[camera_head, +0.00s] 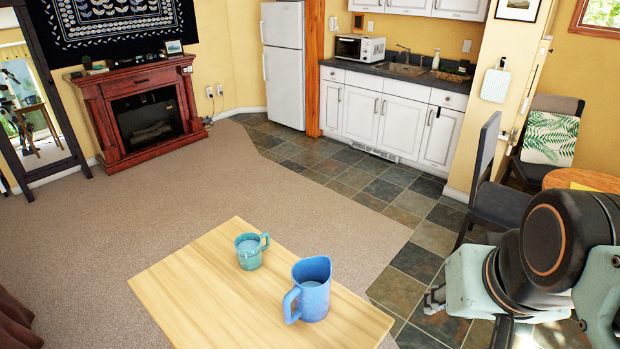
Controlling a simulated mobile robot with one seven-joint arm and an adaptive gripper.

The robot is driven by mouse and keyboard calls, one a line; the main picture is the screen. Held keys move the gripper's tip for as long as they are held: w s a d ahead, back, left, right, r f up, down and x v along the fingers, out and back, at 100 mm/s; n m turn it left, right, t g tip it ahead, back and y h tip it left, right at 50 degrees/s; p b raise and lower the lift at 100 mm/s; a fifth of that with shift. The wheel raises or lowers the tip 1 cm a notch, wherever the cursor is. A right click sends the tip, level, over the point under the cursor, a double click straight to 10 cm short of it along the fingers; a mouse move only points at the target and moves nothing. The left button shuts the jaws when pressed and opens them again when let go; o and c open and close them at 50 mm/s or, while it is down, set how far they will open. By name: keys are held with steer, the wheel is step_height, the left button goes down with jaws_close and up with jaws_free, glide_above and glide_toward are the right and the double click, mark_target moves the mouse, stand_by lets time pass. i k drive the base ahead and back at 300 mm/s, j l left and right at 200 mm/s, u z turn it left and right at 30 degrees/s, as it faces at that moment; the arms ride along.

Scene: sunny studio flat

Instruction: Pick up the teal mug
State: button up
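The teal mug (250,252) stands upright on the light wooden table (190,290), near its far edge, with its handle pointing right. A larger blue pitcher (313,290) stands in front of it and to its right, handle to the left; a gap shows between them. My arm is folded at the lower right, off the table's right side. What looks like part of my gripper (435,300) shows at the arm's left end, well apart from the mug. Its fingers are not clear enough to tell open from shut.
Beige carpet (130,230) lies clear to the left and beyond the table. Slate tiles (400,215) run along the right toward white kitchen cabinets (385,120). Dark chairs (495,205) and a round table (585,180) stand behind my arm. A fireplace (145,115) is far left.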

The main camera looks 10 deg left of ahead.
mark_target(248, 245)
steer(key=i+l, duration=0.4)
steer(key=i+l+u, duration=0.5)
steer(key=u, duration=0.35)
steer(key=l+u, duration=0.15)
steer(key=u, duration=0.6)
steer(key=j, duration=0.1)
